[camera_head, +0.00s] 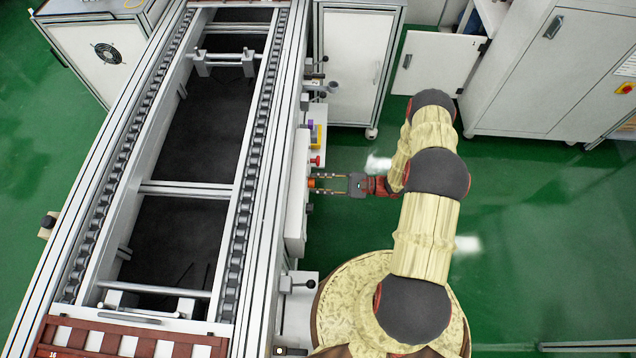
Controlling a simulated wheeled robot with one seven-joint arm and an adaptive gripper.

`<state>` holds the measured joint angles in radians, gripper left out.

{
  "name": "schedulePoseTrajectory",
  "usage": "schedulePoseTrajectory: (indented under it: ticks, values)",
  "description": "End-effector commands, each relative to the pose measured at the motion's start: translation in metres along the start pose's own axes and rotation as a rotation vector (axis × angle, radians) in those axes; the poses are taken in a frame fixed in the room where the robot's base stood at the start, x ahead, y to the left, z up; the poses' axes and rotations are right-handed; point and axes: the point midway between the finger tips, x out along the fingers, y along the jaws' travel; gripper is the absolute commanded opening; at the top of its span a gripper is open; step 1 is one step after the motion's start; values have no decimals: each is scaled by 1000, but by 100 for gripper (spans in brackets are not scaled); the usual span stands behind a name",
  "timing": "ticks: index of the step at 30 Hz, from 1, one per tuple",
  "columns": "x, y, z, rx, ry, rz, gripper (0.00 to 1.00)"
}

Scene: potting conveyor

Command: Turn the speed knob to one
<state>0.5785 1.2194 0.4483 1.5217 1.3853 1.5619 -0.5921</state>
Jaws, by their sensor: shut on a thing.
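The speed knob (312,183) is a small orange and dark piece on the right side of the conveyor's white control box (297,195). My gripper (318,183) reaches in from the right, level with the knob, with its fingers closed around it. The arm extends back to the right and down to my base. The knob's face, its pointer and any number marks are not visible from this overhead view, so its setting cannot be read.
A red button (317,161) and a yellow piece (318,137) sit just above the gripper on the conveyor's side. The conveyor (187,188) fills the left. White cabinets (357,62) stand at the back. Green floor is open right.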

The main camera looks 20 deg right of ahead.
Motion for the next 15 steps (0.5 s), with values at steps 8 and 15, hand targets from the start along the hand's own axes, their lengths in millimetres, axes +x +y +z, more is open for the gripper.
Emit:
schedulePoseTrajectory:
  ticks: [8,15]
  values:
    - [0,0,0,-55,0,0,3]
    - [0,0,0,-59,0,0,3]
